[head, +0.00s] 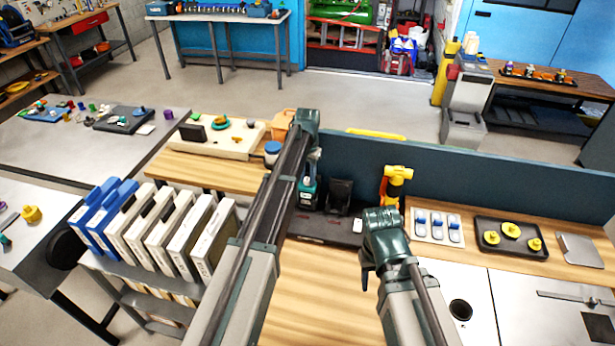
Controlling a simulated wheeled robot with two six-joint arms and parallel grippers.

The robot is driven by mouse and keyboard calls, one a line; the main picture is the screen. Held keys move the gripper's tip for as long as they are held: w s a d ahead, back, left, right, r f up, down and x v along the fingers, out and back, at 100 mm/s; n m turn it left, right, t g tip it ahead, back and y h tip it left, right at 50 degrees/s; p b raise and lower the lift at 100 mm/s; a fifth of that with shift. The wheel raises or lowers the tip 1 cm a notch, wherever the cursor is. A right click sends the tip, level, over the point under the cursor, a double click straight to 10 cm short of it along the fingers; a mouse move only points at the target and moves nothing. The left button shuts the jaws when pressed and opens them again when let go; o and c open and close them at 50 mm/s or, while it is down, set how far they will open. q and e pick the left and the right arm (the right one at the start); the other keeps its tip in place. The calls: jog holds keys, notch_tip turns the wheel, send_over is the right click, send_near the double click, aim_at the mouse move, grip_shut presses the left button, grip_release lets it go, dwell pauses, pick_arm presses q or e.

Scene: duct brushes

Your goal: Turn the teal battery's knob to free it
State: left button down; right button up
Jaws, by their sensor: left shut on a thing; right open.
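A teal battery (308,193) with a pale label stands upright at the left end of a dark dock (318,228) on the wooden worktop. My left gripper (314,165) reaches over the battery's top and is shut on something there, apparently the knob. The arm and gripper hide the knob and its angle. My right gripper (368,272) is open, pointing down to the right of the dock, over the near worktop, with nothing seen in it.
A dark holder (339,193) stands beside the battery. A yellow device (394,182), a blue-and-white pad set (437,226) and a black tray (491,250) of yellow knobs sit to the right. A dark partition (480,185) runs behind. Binders (150,225) stand left.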

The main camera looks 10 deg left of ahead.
pick_arm(q)
jog(key=n, duration=0.7)
jog(key=shift+n, duration=0.3)
jog(key=n, duration=0.3)
jog(key=shift+n, duration=2.1)
jog(key=c, duration=0.6)
grip_release()
